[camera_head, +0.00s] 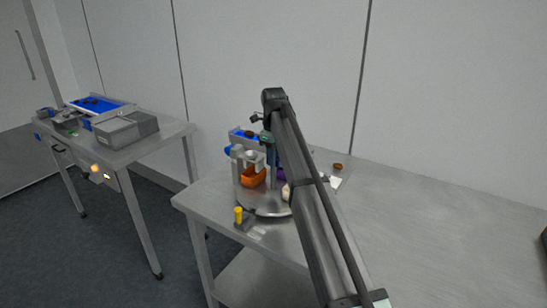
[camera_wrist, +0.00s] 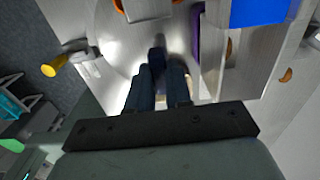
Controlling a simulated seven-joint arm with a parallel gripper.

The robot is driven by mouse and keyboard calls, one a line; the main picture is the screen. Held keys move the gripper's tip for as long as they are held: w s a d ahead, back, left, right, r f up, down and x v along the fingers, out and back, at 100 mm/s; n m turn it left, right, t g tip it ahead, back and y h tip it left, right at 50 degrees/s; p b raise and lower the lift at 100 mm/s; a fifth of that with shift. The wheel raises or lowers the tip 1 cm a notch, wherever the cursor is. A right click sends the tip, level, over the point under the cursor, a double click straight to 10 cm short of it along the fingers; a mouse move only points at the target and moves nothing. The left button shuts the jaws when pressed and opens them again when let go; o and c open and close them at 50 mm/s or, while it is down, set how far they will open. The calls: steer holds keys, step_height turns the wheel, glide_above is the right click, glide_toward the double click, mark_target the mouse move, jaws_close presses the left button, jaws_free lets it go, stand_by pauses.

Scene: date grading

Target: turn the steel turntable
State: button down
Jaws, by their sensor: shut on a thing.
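The steel turntable (camera_head: 262,211) is a round shiny disc on the near table, partly hidden by my arm in the head view. It fills much of the upper left in the wrist view (camera_wrist: 112,45). My gripper (camera_wrist: 158,70) is over the disc, its two dark fingers close together on a small dark peg (camera_wrist: 157,56). Whether the peg is fixed to the turntable I cannot tell. My arm hides the fingertips in the head view.
An orange bin (camera_head: 253,178) stands on the turntable, with a purple piece (camera_wrist: 197,35) to its right. A yellow-topped post (camera_head: 238,214) stands by the disc's edge. A blue tray (camera_wrist: 258,10) and brown dates (camera_wrist: 286,75) are nearby.

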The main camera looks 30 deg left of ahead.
stand_by(0.5)
steer(key=c, duration=1)
jaws_free()
steer(key=shift+c, duration=0.2)
step_height(320, 180, up, 14)
steer(key=shift+f, duration=0.1)
